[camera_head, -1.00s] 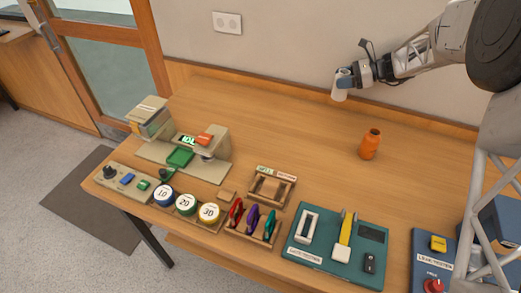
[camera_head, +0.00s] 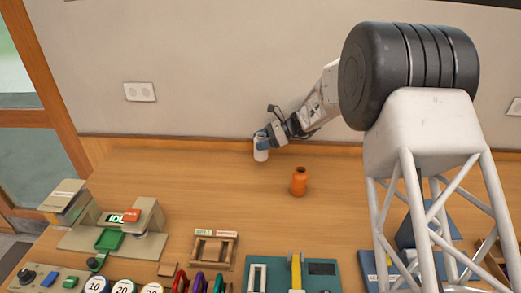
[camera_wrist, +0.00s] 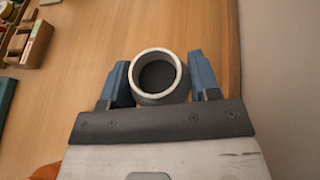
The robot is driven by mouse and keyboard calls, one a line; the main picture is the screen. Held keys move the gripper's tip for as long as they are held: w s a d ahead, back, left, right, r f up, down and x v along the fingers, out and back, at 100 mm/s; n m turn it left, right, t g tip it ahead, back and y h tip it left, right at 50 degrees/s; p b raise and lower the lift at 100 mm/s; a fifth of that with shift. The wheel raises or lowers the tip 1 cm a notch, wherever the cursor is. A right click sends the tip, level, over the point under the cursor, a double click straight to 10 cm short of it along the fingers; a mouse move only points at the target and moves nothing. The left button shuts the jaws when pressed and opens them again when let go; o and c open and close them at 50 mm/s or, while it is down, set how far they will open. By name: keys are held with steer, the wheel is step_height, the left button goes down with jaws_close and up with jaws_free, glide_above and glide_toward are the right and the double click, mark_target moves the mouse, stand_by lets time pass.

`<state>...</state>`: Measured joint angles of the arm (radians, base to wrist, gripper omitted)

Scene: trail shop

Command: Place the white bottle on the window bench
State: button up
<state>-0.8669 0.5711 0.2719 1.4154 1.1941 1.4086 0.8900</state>
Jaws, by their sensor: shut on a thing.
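The white bottle (camera_head: 261,152) is upright in my gripper (camera_head: 264,141), near the back edge of the wooden table by the wall. In the wrist view I look down on the bottle's round rim and dark opening (camera_wrist: 158,77). The blue fingers of my gripper (camera_wrist: 157,82) are on either side of it, shut on it. I cannot tell whether its base touches the table or hangs just above it. No bench clearly marked as the window bench is in view.
An orange bottle (camera_head: 299,182) stands on the table (camera_head: 190,180) to the right of the white one. A scale-like device (camera_head: 118,225), a small wooden rack (camera_head: 213,248) and a teal tester board (camera_head: 322,270) are nearer the front. The table's back left is clear.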

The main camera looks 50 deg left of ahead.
steer(key=shift+f, duration=1.85)
steer(key=shift+f, duration=0.1)
steer(key=o, duration=1)
steer(key=shift+o, duration=0.2)
steer(key=w+d+r, duration=0.2)
steer(key=w+r, duration=0.1)
steer(key=r, duration=0.6)
steer(key=shift+w+d, duration=0.3)
steer(key=shift+w, duration=0.1)
steer(key=shift+r, duration=0.1)
